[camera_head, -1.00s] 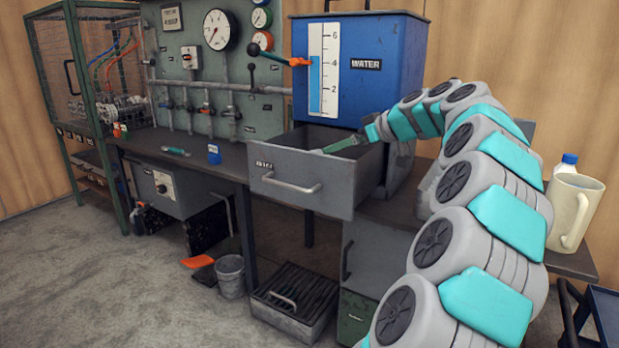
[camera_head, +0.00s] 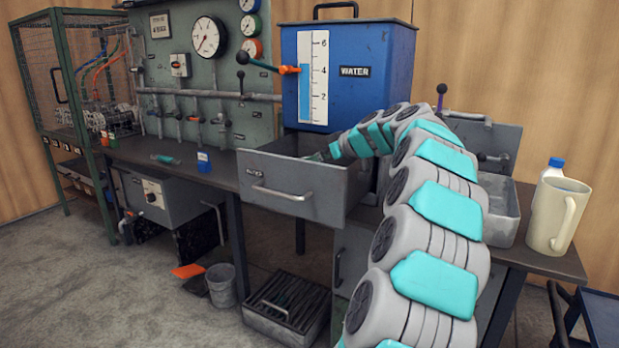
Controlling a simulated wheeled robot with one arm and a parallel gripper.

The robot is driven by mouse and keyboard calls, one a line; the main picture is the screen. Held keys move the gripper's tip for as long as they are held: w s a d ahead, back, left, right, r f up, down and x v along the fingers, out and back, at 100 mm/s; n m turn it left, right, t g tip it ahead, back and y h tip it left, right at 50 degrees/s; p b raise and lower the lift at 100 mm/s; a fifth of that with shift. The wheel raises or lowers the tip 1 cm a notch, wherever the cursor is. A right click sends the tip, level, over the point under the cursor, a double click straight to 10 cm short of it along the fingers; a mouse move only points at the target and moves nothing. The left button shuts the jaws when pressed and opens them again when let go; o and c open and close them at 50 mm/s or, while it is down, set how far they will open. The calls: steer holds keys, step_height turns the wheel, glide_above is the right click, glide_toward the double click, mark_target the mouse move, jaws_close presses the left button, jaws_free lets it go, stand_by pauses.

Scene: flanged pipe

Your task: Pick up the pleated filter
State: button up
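I cannot make out a pleated filter for certain. The open grey drawer (camera_head: 290,190) under the blue water tank has a small label and a bar handle on its front. Its front wall hides most of its inside. My arm reaches over the drawer's right side, and my gripper (camera_head: 317,157) dips into it, so only a bit of grey-green shows above the rim. Its fingertips are hidden, and whether it holds anything cannot be seen. A dark ribbed piece (camera_head: 284,296) sits in a grey tray on the floor; I cannot tell what it is.
The blue tank (camera_head: 345,75) stands behind the drawer. A beige mug (camera_head: 556,215) and a white bottle with a blue cap (camera_head: 553,168) stand at the bench's right end, beside a grey metal tray (camera_head: 503,212). A bucket (camera_head: 221,285) is on the floor.

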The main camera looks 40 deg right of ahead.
jaws_close()
stand_by(0.7)
